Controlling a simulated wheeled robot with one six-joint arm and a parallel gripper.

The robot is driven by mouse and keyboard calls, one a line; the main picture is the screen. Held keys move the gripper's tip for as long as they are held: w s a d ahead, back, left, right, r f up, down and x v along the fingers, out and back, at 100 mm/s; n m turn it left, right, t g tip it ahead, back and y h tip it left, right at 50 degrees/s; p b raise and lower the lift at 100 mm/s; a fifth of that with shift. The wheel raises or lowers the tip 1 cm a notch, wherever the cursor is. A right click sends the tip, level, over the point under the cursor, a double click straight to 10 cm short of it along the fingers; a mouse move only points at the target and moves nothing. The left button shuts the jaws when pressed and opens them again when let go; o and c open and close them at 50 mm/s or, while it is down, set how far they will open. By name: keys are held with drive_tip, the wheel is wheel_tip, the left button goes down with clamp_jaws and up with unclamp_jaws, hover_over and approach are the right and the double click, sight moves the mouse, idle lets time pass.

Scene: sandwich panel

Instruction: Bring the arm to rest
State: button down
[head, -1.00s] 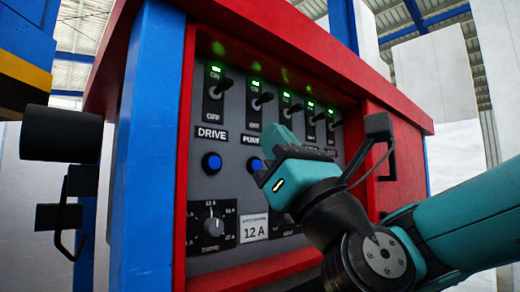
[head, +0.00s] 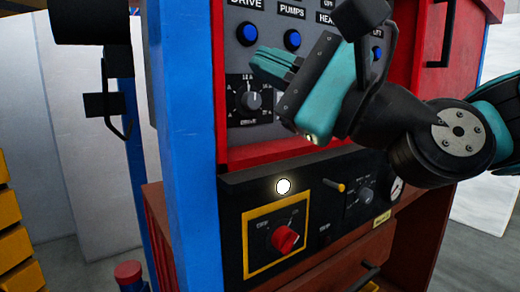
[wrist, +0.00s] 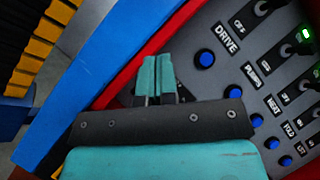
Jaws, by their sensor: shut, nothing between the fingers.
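My gripper (head: 270,66) is shut and empty, its teal fingers pointing left in front of the grey switch panel in the head view. In the wrist view its closed fingertips (wrist: 157,75) lie over the panel's lower left part, beside the red frame edge. My arm reaches in from the right. The gripper partly hides the row of blue buttons and the labels behind it. I cannot tell whether the fingertips touch the panel; they appear apart from it.
Blue buttons (wrist: 205,59) and a black dial (head: 252,100) are on the panel. Below is a black panel with a red rotary switch (head: 285,239), a lit white lamp (head: 283,186) and a gauge (head: 397,188). A black door handle (head: 447,35) juts out at right. Yellow bins (head: 15,245) stand at left.

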wheel_tip(320, 180, down, 10)
drive_tip(key=s+n+g+h, duration=0.2)
drive_tip(key=n+g+h, duration=0.2)
drive_tip(key=n, duration=0.4)
drive_tip(key=s+d+f+n+g+h, duration=0.3)
drive_tip(key=s+d+f+n+h, duration=0.2)
drive_tip(key=f, duration=0.3)
drive_tip(key=s+d+f+n+g+h, duration=0.4)
drive_tip(key=d+f+n+h, duration=0.1)
drive_tip(key=d+f, duration=0.3)
drive_tip(key=shift+s+d+f+n+h, duration=0.2)
drive_tip(key=shift+s+f+n+h, duration=0.2)
drive_tip(key=shift+h, duration=0.2)
